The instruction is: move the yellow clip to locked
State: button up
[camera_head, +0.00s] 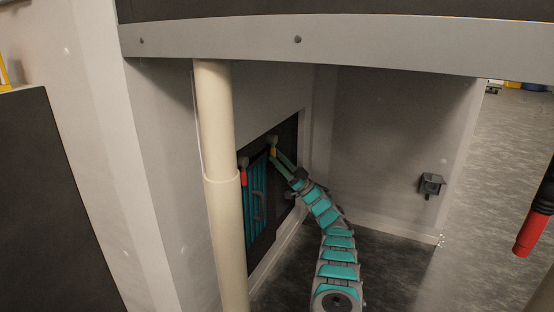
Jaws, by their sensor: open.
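The yellow clip (273,152) is a small patch on the upper part of a dark panel (284,135), set low in the recess under the bench. It sits just below a round grey knob. My gripper (277,156) is at the end of my teal and grey arm, with its fingers right at the clip. The fingers overlap the clip in this view, so I cannot tell whether they touch it. The gripper is open. The clip's lower part is partly hidden, and its exact position is too small to read.
A red clip (244,178) sits on the panel's left side, beside teal slats (258,190). A cream pipe (221,200) stands in front of the panel's left edge. The bench edge (330,42) runs overhead.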

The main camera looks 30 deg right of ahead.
jog(key=b+v, duration=0.1)
jog(key=v, duration=0.6)
jog(key=shift+f, duration=0.25)
jog(key=shift+s+d, duration=0.1)
jog(key=shift+s, duration=0.05)
